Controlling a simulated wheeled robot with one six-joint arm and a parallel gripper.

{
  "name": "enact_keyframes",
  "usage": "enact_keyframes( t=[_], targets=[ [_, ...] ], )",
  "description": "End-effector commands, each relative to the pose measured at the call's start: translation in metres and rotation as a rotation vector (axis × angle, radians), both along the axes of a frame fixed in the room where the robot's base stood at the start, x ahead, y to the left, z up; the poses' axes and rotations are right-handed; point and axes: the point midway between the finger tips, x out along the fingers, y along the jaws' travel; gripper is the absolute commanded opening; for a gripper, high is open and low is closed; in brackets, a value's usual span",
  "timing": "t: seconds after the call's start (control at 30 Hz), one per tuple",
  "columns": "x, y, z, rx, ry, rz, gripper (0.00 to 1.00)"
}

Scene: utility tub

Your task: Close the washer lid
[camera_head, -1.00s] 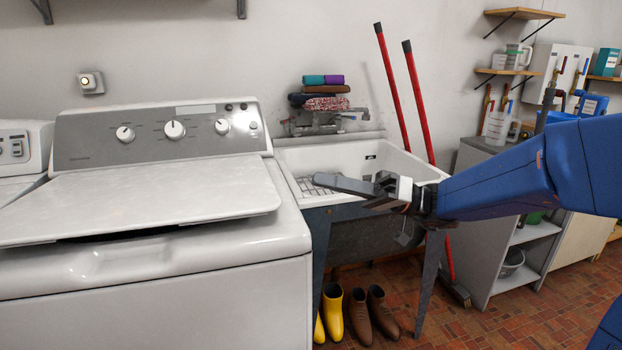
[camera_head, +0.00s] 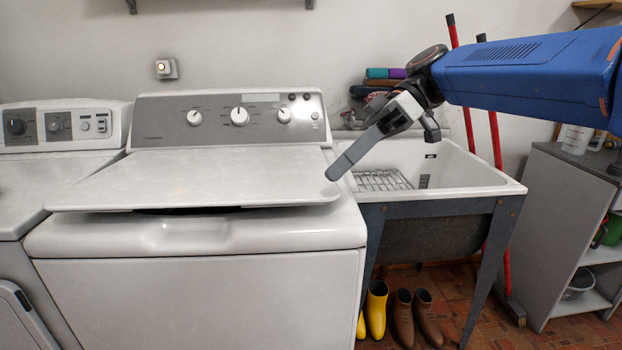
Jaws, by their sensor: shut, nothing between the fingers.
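The washer lid (camera_head: 200,177) is a flat white panel on top of the white washer (camera_head: 200,280). It lies almost level, tilted slightly, with a dark gap showing under its front edge. My gripper (camera_head: 331,176) is shut and empty. Its fingertips point down and left, close to the lid's right edge in the picture. I cannot tell whether they touch the lid or hover above it.
The control panel (camera_head: 232,118) with knobs stands behind the lid. A white utility tub (camera_head: 465,180) with a wire rack (camera_head: 382,180) is right of the washer. Red-handled poles (camera_head: 495,140) lean behind it. Boots (camera_head: 402,318) stand on the floor below. Another white appliance (camera_head: 55,170) is at left.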

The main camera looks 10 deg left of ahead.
Motion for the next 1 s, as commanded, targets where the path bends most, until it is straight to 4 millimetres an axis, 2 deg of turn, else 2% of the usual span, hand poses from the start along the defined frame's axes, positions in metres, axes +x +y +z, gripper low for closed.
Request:
enact_keyframes(
  t=[0.03,0.2,0.4,0.57,0.67,0.77,1.0],
  targets=[
    [-0.003,0.007,0.01,-0.053,-0.065,0.035,0.0],
    [-0.003,0.02,0.042,-0.228,-0.28,0.091,0.0],
    [0.003,0.028,0.084,-0.363,-0.5,0.086,0.0],
    [0.005,0.03,0.104,-0.408,-0.587,0.068,0.0],
    [0.006,0.03,0.106,-0.418,-0.602,0.064,0.0],
    [0.005,0.032,0.1,-0.419,-0.604,0.063,0.0],
    [0.0,0.042,0.064,-0.418,-0.601,0.066,0.0]
  ],
)
